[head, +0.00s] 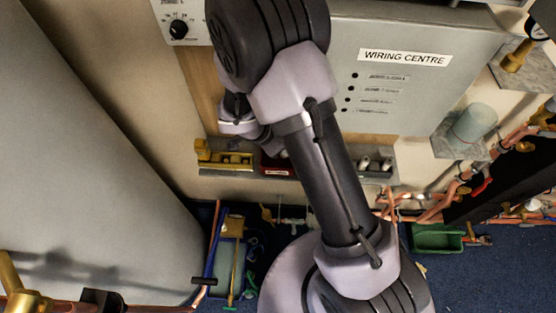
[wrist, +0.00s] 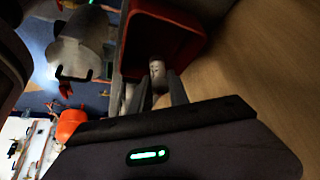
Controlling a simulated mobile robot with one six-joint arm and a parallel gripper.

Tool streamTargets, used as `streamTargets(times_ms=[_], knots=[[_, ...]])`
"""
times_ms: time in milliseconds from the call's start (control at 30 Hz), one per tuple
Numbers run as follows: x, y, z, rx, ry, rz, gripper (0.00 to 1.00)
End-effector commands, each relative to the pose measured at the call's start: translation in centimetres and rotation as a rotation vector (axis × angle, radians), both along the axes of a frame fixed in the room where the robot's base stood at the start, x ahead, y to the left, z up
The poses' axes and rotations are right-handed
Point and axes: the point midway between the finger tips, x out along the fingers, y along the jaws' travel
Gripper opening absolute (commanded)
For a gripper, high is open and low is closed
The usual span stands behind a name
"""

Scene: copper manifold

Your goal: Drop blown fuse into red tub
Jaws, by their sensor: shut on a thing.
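The red tub (wrist: 133,50) shows in the wrist view just beyond my fingertips, its open dark inside facing me. My gripper (wrist: 156,88) is shut on the blown fuse (wrist: 157,74), a small pale cylinder between the two grey fingers. The fuse lines up with the near part of the tub's opening; I cannot tell its exact height over the rim. In the head view the red tub (head: 276,168) stands on the shelf under the wiring centre, partly hidden by my arm. My fingertips and the fuse are hidden there.
A brass fitting (head: 222,160) sits on the shelf left of the tub. A grey holder (head: 376,162) with pale cylinders is to the right. The grey wiring centre box (head: 420,75) hangs above. A large grey cylinder (head: 80,150) fills the left. Copper pipes run at the right.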

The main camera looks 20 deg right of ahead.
Motion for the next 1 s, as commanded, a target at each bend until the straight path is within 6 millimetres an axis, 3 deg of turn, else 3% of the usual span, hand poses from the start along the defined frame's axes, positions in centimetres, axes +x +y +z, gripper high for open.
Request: streamTargets(times_ms=[267,300,400,433,767,867,1000], knots=[[0.0,0.0,-0.3,0.001,-0.001,0.0,0.0],[0.0,0.0,-0.3,0.001,-0.001,0.0,0.25],[0.0,0.0,-0.3,0.0,-0.001,0.0,0.45],[0.0,0.0,-0.3,0.0,0.0,-0.001,0.47],[0.0,0.2,0.1,0.0,-0.001,0.0,0.47],[-0.2,0.8,1.3,0.001,-0.002,0.0,0.47],[-0.6,2.7,4.8,0.002,-0.004,0.002,0.47]])
